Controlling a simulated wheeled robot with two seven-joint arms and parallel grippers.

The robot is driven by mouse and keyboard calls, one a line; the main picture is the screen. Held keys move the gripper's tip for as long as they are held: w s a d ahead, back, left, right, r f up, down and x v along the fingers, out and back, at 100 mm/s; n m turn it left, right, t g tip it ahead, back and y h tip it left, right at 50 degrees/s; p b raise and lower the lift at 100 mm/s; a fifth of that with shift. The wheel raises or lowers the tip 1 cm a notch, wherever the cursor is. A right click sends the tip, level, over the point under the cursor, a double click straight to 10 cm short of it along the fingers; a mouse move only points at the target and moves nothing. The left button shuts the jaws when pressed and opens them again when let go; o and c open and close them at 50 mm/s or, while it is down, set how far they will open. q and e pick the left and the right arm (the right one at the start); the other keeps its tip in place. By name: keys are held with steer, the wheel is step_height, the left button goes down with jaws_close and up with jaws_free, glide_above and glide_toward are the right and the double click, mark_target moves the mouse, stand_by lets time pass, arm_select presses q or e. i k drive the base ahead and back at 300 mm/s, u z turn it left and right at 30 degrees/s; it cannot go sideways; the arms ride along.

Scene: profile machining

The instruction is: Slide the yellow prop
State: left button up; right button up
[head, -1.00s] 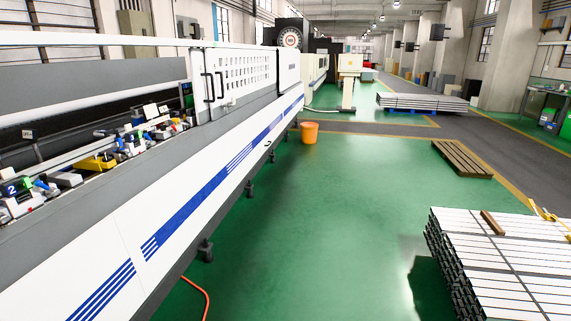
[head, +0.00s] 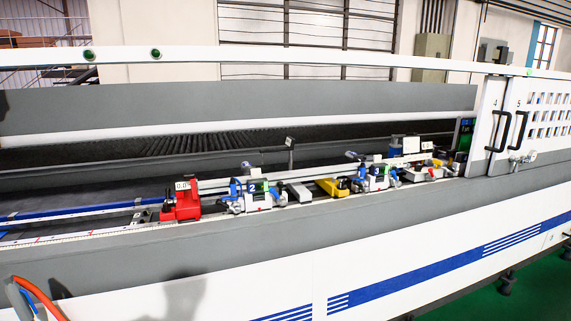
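The yellow prop (head: 334,187) sits on the rail along the front of the long machine bed, in the middle of the head view. It is a low yellow block with a dark part at its right end. A grey block (head: 298,191) stands to its left, and a white and blue clamp unit marked 2 (head: 253,194) is beyond that. Another white and blue clamp unit (head: 375,177) stands close on its right. Neither of my grippers is in view.
A red unit (head: 181,201) with a small display stands at the left on the rail. White doors with black handles (head: 508,130) close off the bed at right. The machine's grey front ledge (head: 230,232) runs below the rail. Orange and blue hoses (head: 37,299) show at lower left.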

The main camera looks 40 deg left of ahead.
mark_target(330, 184)
steer(key=u, duration=1.05)
steer(key=i, duration=1.05)
steer(key=u, duration=0.8)
